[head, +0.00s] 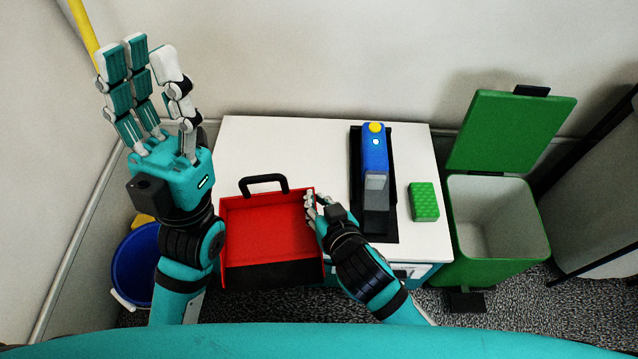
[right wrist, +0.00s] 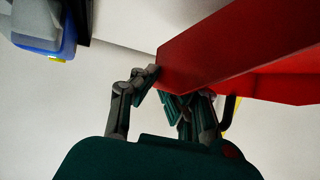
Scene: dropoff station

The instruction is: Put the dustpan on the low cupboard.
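The red dustpan (head: 266,231) with a black handle lies flat over the front left part of the white-topped low cupboard (head: 308,140). Its front lip reaches past the cupboard's front edge, and I cannot tell whether it rests on the top or hangs just above. My right gripper (head: 313,203) is at the dustpan's right side wall. In the right wrist view its fingers (right wrist: 155,95) close around the red wall (right wrist: 215,50) from both sides. My left gripper (head: 158,100) is raised, fingers spread and empty, left of the cupboard.
A blue and grey device (head: 375,165) on a black base stands on the cupboard, right of the dustpan. A green sponge (head: 424,201) lies beside it. An open green bin (head: 495,220) stands at right. A blue bucket (head: 136,265) and yellow pole (head: 84,30) are at left.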

